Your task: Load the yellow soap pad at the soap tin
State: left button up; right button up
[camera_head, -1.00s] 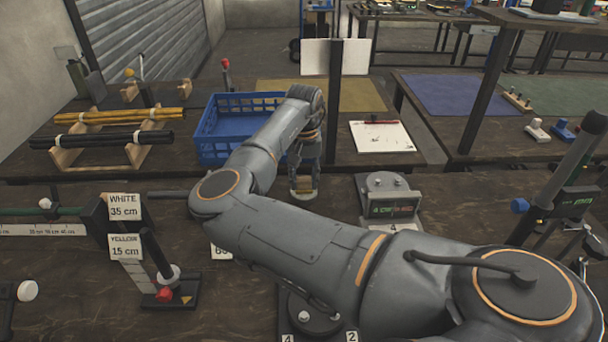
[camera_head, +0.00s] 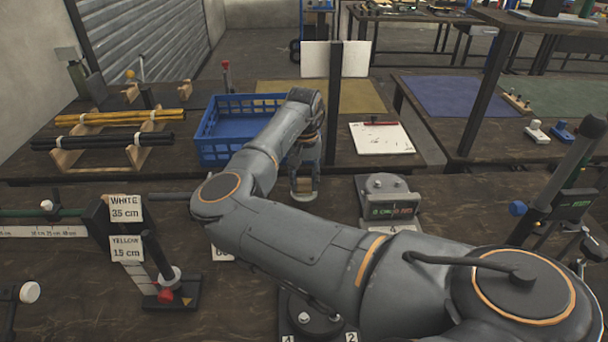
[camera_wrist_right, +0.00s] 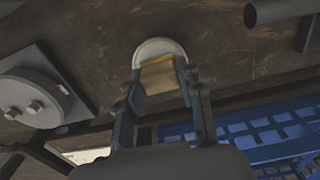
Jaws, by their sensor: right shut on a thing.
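My right gripper (camera_head: 304,188) points down over the wooden bench, between the blue crate and the grey device with a display. It is shut on a tan block with a yellow edge, apparently the yellow soap pad (camera_wrist_right: 160,76), which shows between the fingers in the right wrist view. A pale round dish, apparently the soap tin (camera_wrist_right: 159,46), is directly at the pad's lower end; its rim also shows under the fingertips in the head view (camera_head: 304,197). I cannot tell whether pad and tin touch. My left gripper is not in view.
A blue crate (camera_head: 206,145) stands behind the gripper to the left. A grey device with a display (camera_head: 388,208) stands close at its right. Yellow and black rods (camera_head: 120,116) lie on wooden racks at left. A press stand (camera_head: 173,290) is at front left.

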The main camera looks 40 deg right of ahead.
aim_at(304, 180)
jog(key=shift+f, duration=0.1)
dwell(1.3)
jog(key=shift+p, duration=0.3)
notch_tip(304, 180, up, 7)
jog(key=p, duration=0.9)
dwell(0.4)
